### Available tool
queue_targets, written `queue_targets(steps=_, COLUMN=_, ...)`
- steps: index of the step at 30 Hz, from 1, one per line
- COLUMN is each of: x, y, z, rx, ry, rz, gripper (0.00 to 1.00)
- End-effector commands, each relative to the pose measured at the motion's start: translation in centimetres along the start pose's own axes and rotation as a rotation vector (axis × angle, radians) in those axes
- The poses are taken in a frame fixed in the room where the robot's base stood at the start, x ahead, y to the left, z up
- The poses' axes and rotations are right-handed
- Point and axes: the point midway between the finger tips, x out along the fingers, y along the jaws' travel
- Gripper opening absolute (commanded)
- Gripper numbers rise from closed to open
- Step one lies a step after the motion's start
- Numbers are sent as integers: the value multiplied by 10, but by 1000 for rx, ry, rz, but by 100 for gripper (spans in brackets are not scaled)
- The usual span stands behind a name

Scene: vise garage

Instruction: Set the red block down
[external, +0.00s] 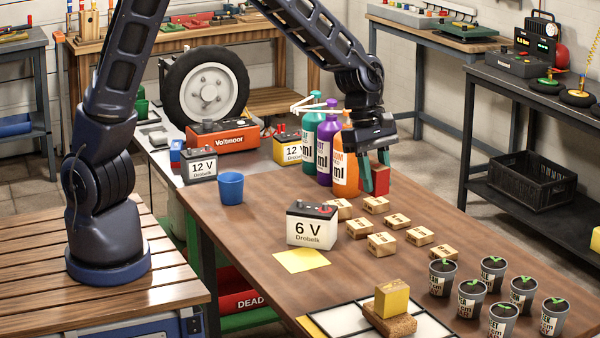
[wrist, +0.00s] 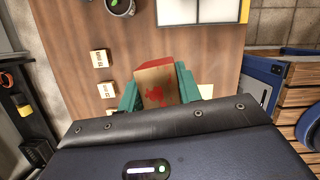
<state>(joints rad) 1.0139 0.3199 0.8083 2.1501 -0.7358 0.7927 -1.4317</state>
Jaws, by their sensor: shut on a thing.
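The red block (external: 376,180) is between the teal fingers of my gripper (external: 376,170) in the external view, just right of the orange bottle (external: 345,165). My gripper is shut on it and points down. In the wrist view the block (wrist: 155,85) shows a tan face with a red mark and a red side, with a teal finger of my gripper (wrist: 158,90) on either side. The block is low over the brown table (external: 440,215); I cannot tell whether its underside touches the wood.
Several small tan boxes (external: 382,244) lie in front of the block. Teal and purple bottles (external: 323,150) stand close on its left. A 6 V battery (external: 312,224), a blue cup (external: 230,188) and several potted seedlings (external: 471,298) stand farther off. Bare wood lies right of the block.

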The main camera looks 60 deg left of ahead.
Motion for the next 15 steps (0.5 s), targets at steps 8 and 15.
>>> queue_targets(steps=8, x=-15, y=26, z=-53, rx=18, ry=6, rz=-7, gripper=11)
queue_targets(steps=15, x=-28, y=42, z=-98, rx=36, ry=9, rz=-14, gripper=11)
